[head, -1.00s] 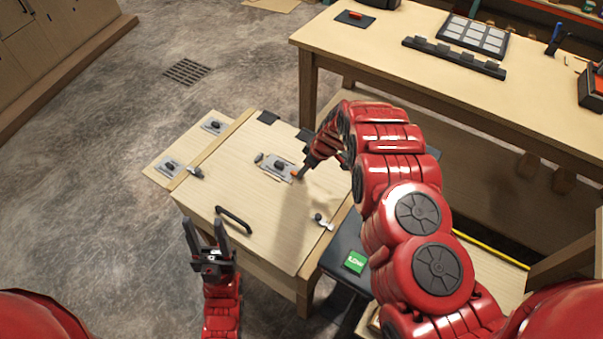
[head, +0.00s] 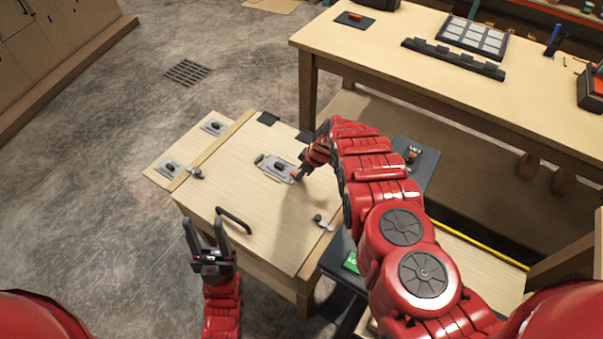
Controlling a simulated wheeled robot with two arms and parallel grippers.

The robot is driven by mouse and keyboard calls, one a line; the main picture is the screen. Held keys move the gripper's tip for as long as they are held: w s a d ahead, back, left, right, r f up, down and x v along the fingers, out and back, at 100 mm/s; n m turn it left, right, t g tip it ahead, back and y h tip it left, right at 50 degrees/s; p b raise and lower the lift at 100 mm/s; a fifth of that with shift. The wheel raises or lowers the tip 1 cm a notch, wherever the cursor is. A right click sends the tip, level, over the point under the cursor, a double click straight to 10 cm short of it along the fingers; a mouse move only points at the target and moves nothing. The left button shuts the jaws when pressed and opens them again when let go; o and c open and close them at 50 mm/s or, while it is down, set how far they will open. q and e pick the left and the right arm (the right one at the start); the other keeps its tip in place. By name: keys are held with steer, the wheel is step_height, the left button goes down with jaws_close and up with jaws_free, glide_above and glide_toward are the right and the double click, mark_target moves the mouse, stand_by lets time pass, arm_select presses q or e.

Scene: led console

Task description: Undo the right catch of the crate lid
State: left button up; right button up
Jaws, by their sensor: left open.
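The wooden crate lid (head: 255,190) lies flat and closed, with a dark bar handle (head: 234,218) near its front edge. The right catch (head: 323,222), a small metal piece with a dark knob, sits at the lid's right front edge. The left catch (head: 195,173) sits at the left edge. My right gripper (head: 298,174) points down over the lid, behind the right catch and apart from it, beside a metal plate with a dark knob (head: 279,169). Its fingers are too small and hidden to judge. My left gripper (head: 205,230) is open and empty in front of the crate.
A workbench (head: 400,65) stands behind. A dark panel with an orange switch (head: 413,155) and a partly hidden green label (head: 351,262) lie right of the crate, close to my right arm.

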jaws_close()
